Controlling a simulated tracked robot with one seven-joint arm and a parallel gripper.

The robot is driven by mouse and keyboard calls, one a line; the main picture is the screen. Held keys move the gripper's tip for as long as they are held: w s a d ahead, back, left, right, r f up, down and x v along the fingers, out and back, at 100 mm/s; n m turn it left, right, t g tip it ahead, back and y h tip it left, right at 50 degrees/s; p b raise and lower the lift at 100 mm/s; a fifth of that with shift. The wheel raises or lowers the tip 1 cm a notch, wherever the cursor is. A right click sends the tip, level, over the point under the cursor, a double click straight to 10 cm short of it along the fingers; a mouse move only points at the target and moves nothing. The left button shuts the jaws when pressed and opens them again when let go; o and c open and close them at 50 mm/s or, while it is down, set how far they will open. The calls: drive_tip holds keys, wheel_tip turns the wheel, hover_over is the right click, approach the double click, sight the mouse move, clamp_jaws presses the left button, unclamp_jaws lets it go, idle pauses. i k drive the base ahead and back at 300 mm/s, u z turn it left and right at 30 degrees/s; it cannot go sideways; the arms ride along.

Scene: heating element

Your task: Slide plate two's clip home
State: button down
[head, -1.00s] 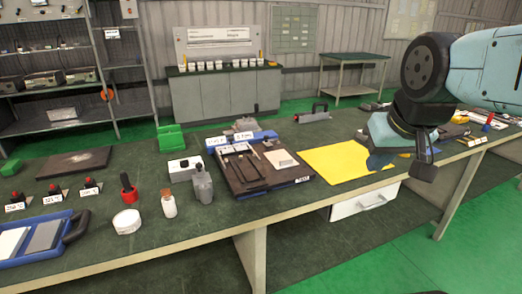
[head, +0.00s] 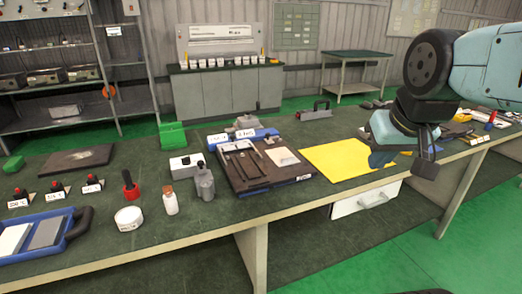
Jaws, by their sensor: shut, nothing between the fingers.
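My gripper (head: 425,166) hangs at the right, over the bench near the yellow sheet's right end; it is shut and empty, well apart from the work board. The dark work board (head: 240,182) lies mid-bench. On it are a dark rectangular piece with thin bars (head: 241,163) and a pale square plate (head: 282,157). Behind it is a blue tray (head: 217,139) with white labels, too small to read. I cannot tell which piece is plate two, and its clip is too small to make out.
A yellow sheet (head: 340,159) lies right of the board. Left of it stand a grey bottle (head: 205,184), a white bottle (head: 170,203), a white round tub (head: 129,218) and a red-based tool (head: 131,191). A blue tray (head: 62,246) holds a white and a grey plate.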

sight(269, 140)
drive_tip(key=u, duration=0.35)
drive_tip(key=i, duration=0.85)
drive_tip(key=z, duration=0.05)
